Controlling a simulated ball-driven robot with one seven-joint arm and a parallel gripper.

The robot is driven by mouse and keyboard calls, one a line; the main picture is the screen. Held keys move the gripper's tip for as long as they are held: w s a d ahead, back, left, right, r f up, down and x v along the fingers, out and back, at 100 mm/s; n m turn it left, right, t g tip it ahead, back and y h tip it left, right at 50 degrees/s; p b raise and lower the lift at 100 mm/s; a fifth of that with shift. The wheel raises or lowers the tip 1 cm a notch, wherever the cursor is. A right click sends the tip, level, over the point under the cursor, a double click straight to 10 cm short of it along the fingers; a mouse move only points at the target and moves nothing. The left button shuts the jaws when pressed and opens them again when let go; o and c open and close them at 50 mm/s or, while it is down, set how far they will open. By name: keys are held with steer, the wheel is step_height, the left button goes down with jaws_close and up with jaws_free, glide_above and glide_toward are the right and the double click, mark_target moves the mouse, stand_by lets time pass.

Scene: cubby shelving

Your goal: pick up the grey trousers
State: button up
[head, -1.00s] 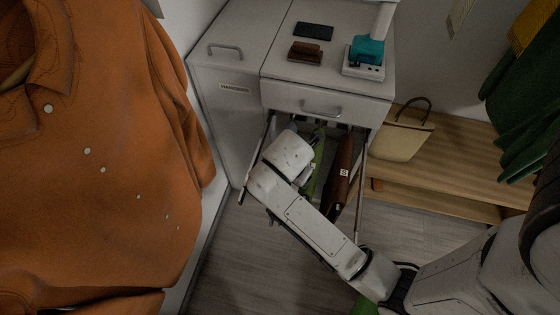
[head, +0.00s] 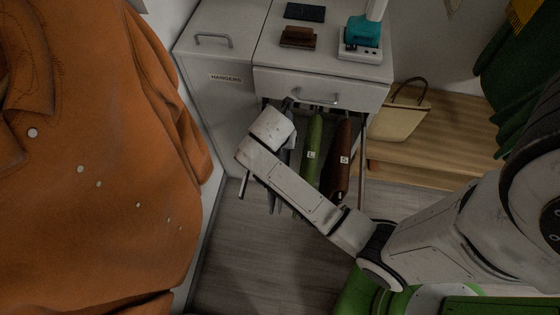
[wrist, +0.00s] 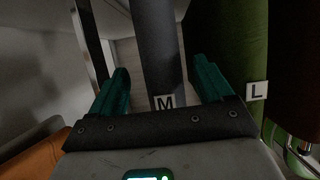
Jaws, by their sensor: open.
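The grey trousers (wrist: 158,45) hang in the wrist view, with a white M tag low on them. In the head view the grey trousers (head: 274,192) are mostly hidden behind my arm, under the drawer front. My gripper (wrist: 161,80) is open, its two teal fingers on either side of the grey trousers in the picture. I cannot tell whether the cloth lies fully between the fingers. In the head view my gripper is hidden behind my own wrist.
Green trousers (head: 313,150) tagged L hang close to the right, also in the wrist view (wrist: 240,40). Brown trousers (head: 341,160) tagged S hang beyond them. The drawer front (head: 320,88) is above. An orange shirt (head: 90,160) fills the left. A bag (head: 398,120) sits on a wooden bench.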

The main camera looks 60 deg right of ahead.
steer(key=x, duration=0.3)
steer(key=shift+f, duration=0.1)
steer(key=shift+d+f, duration=0.1)
steer(key=shift+f, duration=0.05)
steer(key=shift+f, duration=0.2)
stand_by(0.5)
jaws_close()
stand_by(0.7)
